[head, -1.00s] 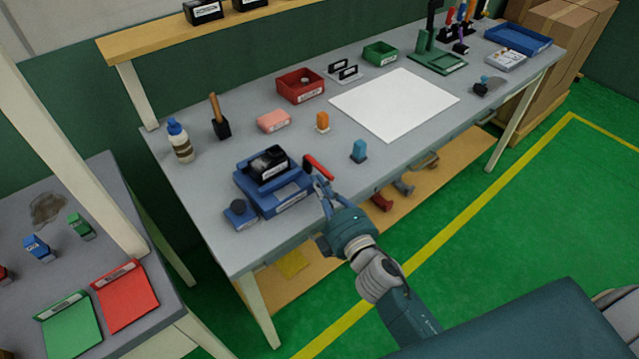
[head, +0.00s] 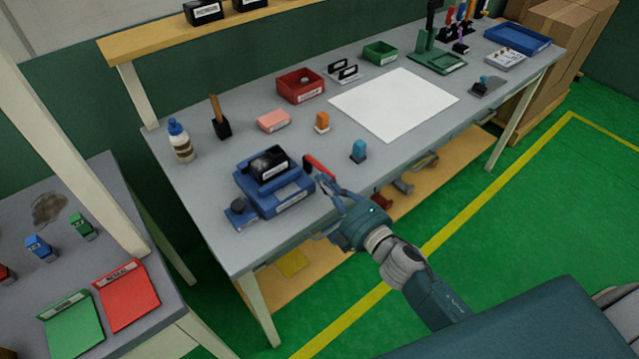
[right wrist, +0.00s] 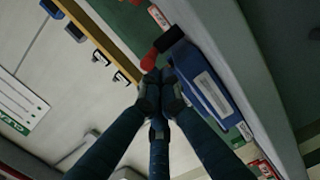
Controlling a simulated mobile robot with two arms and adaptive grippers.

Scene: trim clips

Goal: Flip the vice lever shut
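The blue vice (head: 283,200) sits near the front edge of the grey workbench, with a black block (head: 268,163) on top. Its red lever (head: 320,167) sticks out from the right side, slanting toward the front. In the right wrist view the blue vice body (right wrist: 208,88) lies right of the fingers and a red part, seemingly the lever (right wrist: 149,60), is just beyond the tips. My right gripper (head: 330,188) is beside the lever's free end, at the bench's front edge. Its fingertips (right wrist: 160,82) are together, with nothing seen between them; contact with the lever is unclear. My left gripper is out of view.
A small blue-topped block (head: 359,150), an orange one (head: 322,121) and a white sheet (head: 395,103) lie on the bench (head: 225,245) right of the vice. A red bin (head: 300,86) and a glue bottle (head: 180,142) stand behind. A lower shelf holds clamps.

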